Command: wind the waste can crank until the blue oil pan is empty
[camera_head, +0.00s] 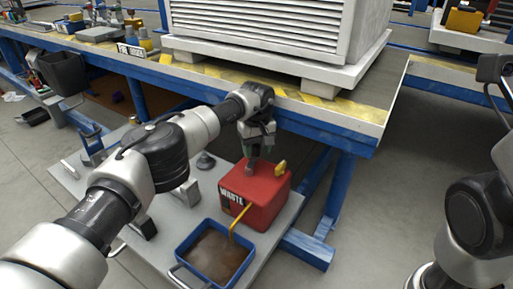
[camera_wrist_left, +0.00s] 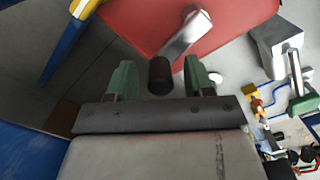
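The red waste can (camera_head: 265,205) stands on a low grey platform, labelled WASTE. In the left wrist view, its red top (camera_wrist_left: 235,15) carries a metal crank arm (camera_wrist_left: 187,35) ending in a dark knob (camera_wrist_left: 160,75). My left gripper (camera_head: 250,165) is over the can's top. In the wrist view, its green fingertips (camera_wrist_left: 160,80) stand either side of the knob with small gaps, open. The blue oil pan (camera_head: 183,248) holds brown oil (camera_head: 216,255) and sits in front of the can. A yellow tube (camera_head: 240,220) runs from can to pan. My right gripper is out of view.
A blue-framed workbench (camera_head: 330,118) with a large white vented unit (camera_head: 265,30) stands close behind the can. A blue leg (camera_head: 340,195) is right of it. The grey platform (camera_head: 275,235) carries several metal parts. Open floor (camera_head: 385,215) lies to the right.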

